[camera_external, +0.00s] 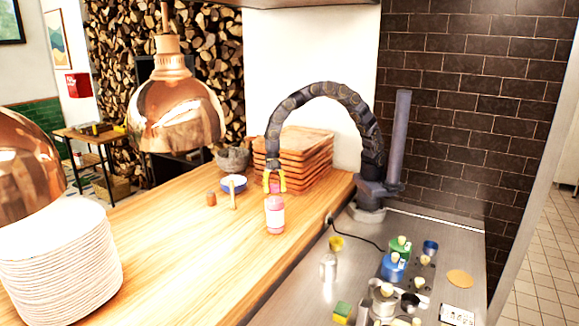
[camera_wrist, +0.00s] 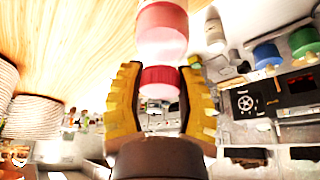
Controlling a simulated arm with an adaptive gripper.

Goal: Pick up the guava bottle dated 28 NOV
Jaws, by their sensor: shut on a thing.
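A pink bottle (camera_external: 275,215) with a pale label stands upright at the wooden counter's right part in the external view. I cannot tell whether its base touches the wood. My gripper (camera_external: 275,184) points down from above and its yellow fingers are shut on the bottle's top. In the wrist view my gripper (camera_wrist: 162,95) has a finger on each side of the red cap, and the pink bottle body (camera_wrist: 162,28) shows beyond it. The date on the label is too small to read.
A blue-rimmed bowl (camera_external: 233,184), a small brown jar (camera_external: 211,199) and stacked wooden trays (camera_external: 295,152) are near the gripper. White plates (camera_external: 60,255) fill the counter's left. Several bottles and cups, including a blue one (camera_external: 393,268), stand on the steel surface (camera_external: 440,232).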

